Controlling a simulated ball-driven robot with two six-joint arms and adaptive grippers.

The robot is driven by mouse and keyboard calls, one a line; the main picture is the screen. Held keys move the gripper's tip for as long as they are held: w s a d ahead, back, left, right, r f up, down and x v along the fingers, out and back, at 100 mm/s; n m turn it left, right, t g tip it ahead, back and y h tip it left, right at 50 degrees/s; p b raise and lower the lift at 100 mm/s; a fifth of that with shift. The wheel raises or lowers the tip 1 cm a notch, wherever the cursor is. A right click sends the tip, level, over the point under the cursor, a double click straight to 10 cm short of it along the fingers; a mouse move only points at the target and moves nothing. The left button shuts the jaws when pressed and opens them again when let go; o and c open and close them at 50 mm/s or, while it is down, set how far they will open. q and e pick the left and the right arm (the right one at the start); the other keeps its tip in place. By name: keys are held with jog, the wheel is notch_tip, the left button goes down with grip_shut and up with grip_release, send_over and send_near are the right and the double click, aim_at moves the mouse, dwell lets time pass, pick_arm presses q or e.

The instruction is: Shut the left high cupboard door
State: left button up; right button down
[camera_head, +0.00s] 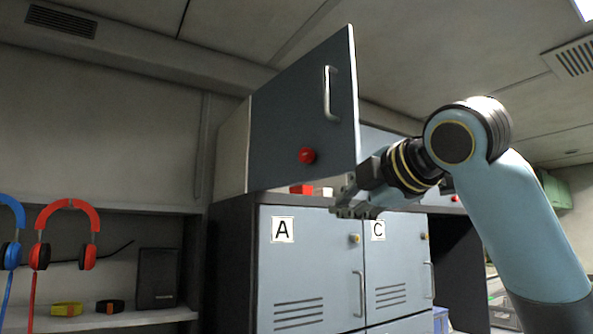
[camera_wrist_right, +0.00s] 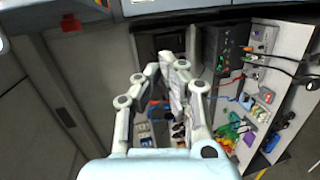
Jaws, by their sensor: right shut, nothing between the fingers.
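The left high cupboard door (camera_head: 290,115) stands open, swung out toward me, above the locker marked A. It has a metal bar handle (camera_head: 329,93) and a red round knob (camera_head: 307,155). My right gripper (camera_head: 342,203) is shut and empty, just below the door's lower free corner; I cannot tell whether they touch. Its fingers also show in the wrist view (camera_wrist_right: 160,70), with nothing between them. My left gripper is in neither view.
Below are grey-blue lockers marked A (camera_head: 310,260) and C (camera_head: 398,255). Small red items (camera_head: 301,189) sit in the open cupboard. A shelf with headphones (camera_head: 68,230) is at left. The wrist view shows a shelf unit with cables and tools (camera_wrist_right: 250,100).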

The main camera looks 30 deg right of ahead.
aim_at(340, 165)
notch_tip(340, 165, up, 8)
jog(key=s+t, duration=0.3)
jog(key=w+d+p, duration=0.1)
jog(key=w, duration=0.2)
jog(key=w+d+p, duration=0.1)
jog(key=w, duration=0.3)
jog(key=w+d+p, duration=0.1)
jog(key=w+p, duration=0.1)
jog(key=w, duration=0.2)
jog(key=shift+d+r, duration=0.2)
jog(key=shift+d, duration=0.6)
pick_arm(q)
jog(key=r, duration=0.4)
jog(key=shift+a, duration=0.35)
pick_arm(e)
jog(key=shift+w+a+f, duration=0.1)
jog(key=shift+w, duration=0.05)
